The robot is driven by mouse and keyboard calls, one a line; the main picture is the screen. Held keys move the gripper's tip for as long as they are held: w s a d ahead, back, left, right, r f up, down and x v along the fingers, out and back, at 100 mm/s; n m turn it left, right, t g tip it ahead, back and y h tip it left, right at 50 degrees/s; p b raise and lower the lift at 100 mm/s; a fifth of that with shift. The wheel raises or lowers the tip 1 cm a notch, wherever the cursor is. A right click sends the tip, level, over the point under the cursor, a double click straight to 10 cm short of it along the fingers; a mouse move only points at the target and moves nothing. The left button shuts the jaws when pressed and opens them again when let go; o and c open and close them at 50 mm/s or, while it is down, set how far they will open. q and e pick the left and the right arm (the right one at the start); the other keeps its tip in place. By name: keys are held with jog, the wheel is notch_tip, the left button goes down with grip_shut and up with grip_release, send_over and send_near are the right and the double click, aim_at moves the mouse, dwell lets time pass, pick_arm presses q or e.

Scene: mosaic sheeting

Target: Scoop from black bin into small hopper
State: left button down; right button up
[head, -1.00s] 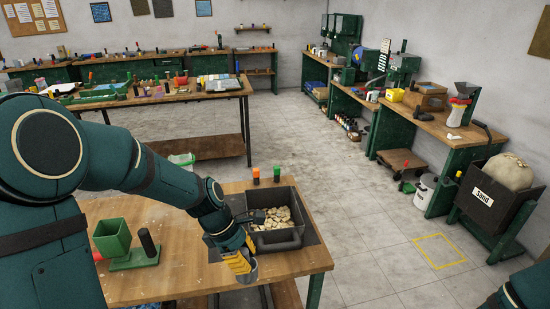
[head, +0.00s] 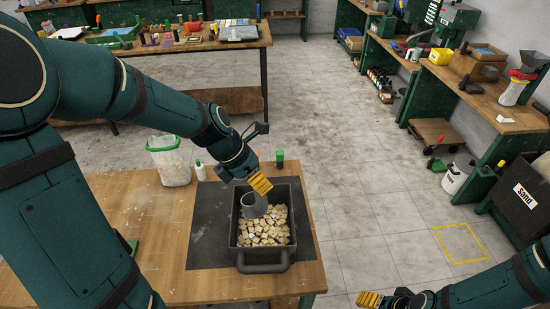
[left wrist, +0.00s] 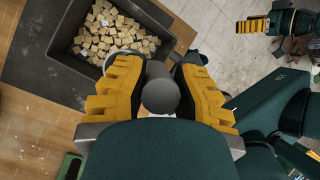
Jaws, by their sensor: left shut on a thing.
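The black bin (head: 294,218) stands on the table at centre and holds many beige tile pieces (head: 262,231). My left gripper (head: 260,185) is over the bin's far end, shut on the dark handle (left wrist: 160,92) of a grey scoop. The scoop (head: 253,206) is at the far part of the bin, over or among the pieces; its contents are not visible. The small hopper is mostly hidden behind my left arm; a green edge (head: 132,246) shows, probably part of it. My right gripper (head: 370,299) is low at right, away from the bin; its opening is unclear.
A dark mat (head: 205,228) lies under the bin. A white tub with a green rim (head: 168,160), a white bottle (head: 200,171) and a green-capped bottle (head: 280,159) are beyond the bin.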

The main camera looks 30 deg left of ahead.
aim_at(261, 201)
pick_arm(q)
jog(key=shift+w, duration=0.25)
jog(key=shift+s+f, duration=0.2)
jog(key=shift+f, duration=0.45)
jog(key=shift+f+b, duration=0.5)
jog(key=shift+f, duration=1.5)
notch_tip(261, 201, down, 3)
jog(key=b, duration=0.3)
jog(key=shift+w+r, duration=0.1)
jog(key=shift+f+b, duration=1.55)
jog(key=shift+f, duration=0.75)
pick_arm(e)
notch_tip(261, 201, down, 7)
jog(key=shift+w+f, duration=0.2)
jog(key=shift+w, duration=0.05)
jog(key=shift+a, duration=0.1)
pick_arm(q)
jog(key=shift+r, duration=0.1)
pick_arm(e)
jog(key=shift+r, duration=0.15)
